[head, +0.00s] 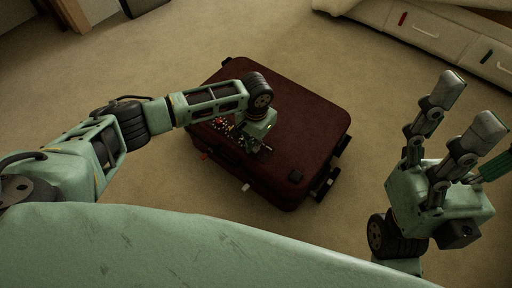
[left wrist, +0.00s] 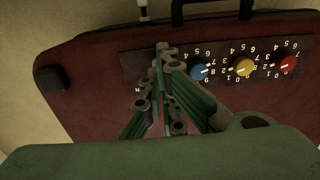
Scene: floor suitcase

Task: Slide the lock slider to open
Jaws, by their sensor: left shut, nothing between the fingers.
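A dark red suitcase (head: 300,115) lies flat and closed on the floor. In the left wrist view its lid (left wrist: 85,110) carries a dark lock panel (left wrist: 135,68) with blue (left wrist: 199,70), yellow (left wrist: 243,67) and red (left wrist: 287,64) dials and white numbers. My left gripper (head: 262,148) is shut and empty over the panel. In the left wrist view its fingertips (left wrist: 165,50) are at the panel's left part, beside the blue dial. I cannot make out the lock slider; the fingers cover that area. My right gripper (head: 471,112) is open and empty, right of the suitcase.
The suitcase has a black handle (left wrist: 205,8) at the panel edge and wheels (head: 326,185) at its right end. A pale cabinet (head: 430,35) with drawers stands at the upper right. Carpet around the suitcase is clear.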

